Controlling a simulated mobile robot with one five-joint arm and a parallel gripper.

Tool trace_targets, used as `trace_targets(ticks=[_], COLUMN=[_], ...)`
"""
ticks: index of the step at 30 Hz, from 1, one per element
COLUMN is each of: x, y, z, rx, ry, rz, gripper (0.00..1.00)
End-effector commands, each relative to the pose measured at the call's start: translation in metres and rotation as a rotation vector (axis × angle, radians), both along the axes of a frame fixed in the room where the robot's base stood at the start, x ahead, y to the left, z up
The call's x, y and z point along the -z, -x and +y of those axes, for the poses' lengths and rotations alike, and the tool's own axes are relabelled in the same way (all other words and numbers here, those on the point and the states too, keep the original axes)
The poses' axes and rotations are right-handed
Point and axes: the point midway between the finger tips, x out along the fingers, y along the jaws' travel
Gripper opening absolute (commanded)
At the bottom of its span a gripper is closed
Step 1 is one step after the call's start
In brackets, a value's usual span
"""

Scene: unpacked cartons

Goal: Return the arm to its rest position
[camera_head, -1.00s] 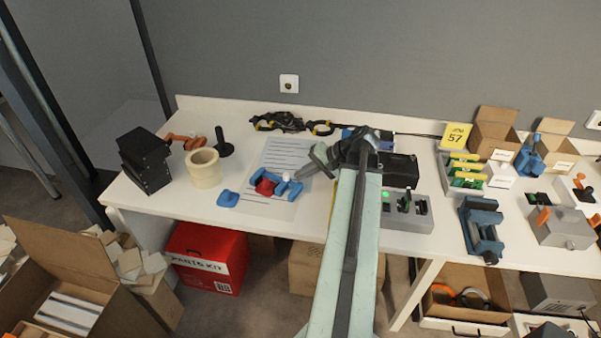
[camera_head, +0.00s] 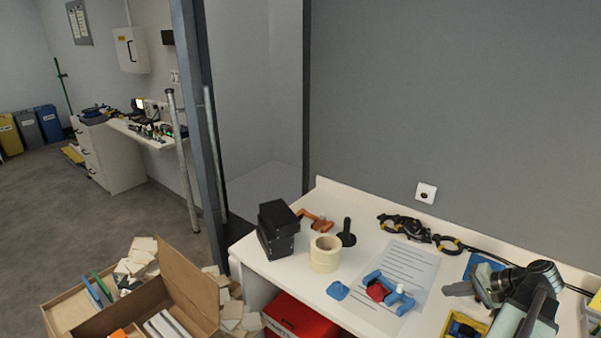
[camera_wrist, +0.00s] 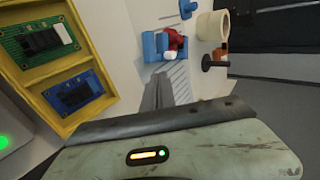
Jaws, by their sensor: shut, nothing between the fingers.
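My arm reaches in from the lower right of the head view. My gripper (camera_head: 463,288) is above the right part of the white worktable (camera_head: 262,267), with its fingers pointing left. It is shut and empty. In the wrist view the closed fingers (camera_wrist: 166,90) show at the centre. A blue clamp-like part (camera_head: 399,299) with a red piece (camera_head: 378,291) lies on a printed sheet (camera_head: 412,262), left of the gripper and apart from it. The wrist view also shows a yellow tray (camera_wrist: 62,27) with a green and a blue circuit board.
A tape roll (camera_head: 325,256), black boxes (camera_head: 277,232) and an orange clamp (camera_head: 316,220) stand on the table's left. Open cartons (camera_head: 190,290) and a red box (camera_head: 295,320) are below. A dark post (camera_head: 200,110) rises behind the table's left end.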

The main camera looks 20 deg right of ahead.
Motion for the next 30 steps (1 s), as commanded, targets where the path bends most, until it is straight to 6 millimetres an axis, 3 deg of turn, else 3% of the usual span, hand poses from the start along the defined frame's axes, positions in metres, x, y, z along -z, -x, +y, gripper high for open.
trace_targets(ticks=[2, 5, 7, 10, 15, 18, 21, 24, 26, 30], x=[-0.004, -0.011, -0.015, -0.014, -0.005, 0.003, 0.010, 0.017, 0.020, 0.027], y=[-0.027, -0.078, -0.114, -0.149, -0.177, -0.176, -0.169, -0.160, -0.155, -0.154], z=[0.024, 0.079, 0.133, 0.211, 0.340, 0.406, 0.456, 0.487, 0.494, 0.457], rx=[-0.062, -0.194, -0.306, -0.466, -0.723, -0.858, -0.968, -1.042, -1.068, -1.017], ry=[-0.001, 0.000, 0.004, 0.033, 0.137, 0.230, 0.341, 0.465, 0.550, 0.705], rz=[-0.001, -0.001, 0.006, 0.042, 0.134, 0.193, 0.248, 0.296, 0.328, 0.405], gripper=[0.00, 0.00, 0.00, 0.00, 0.00, 0.00, 0.00, 0.00, 0.00, 0.00])
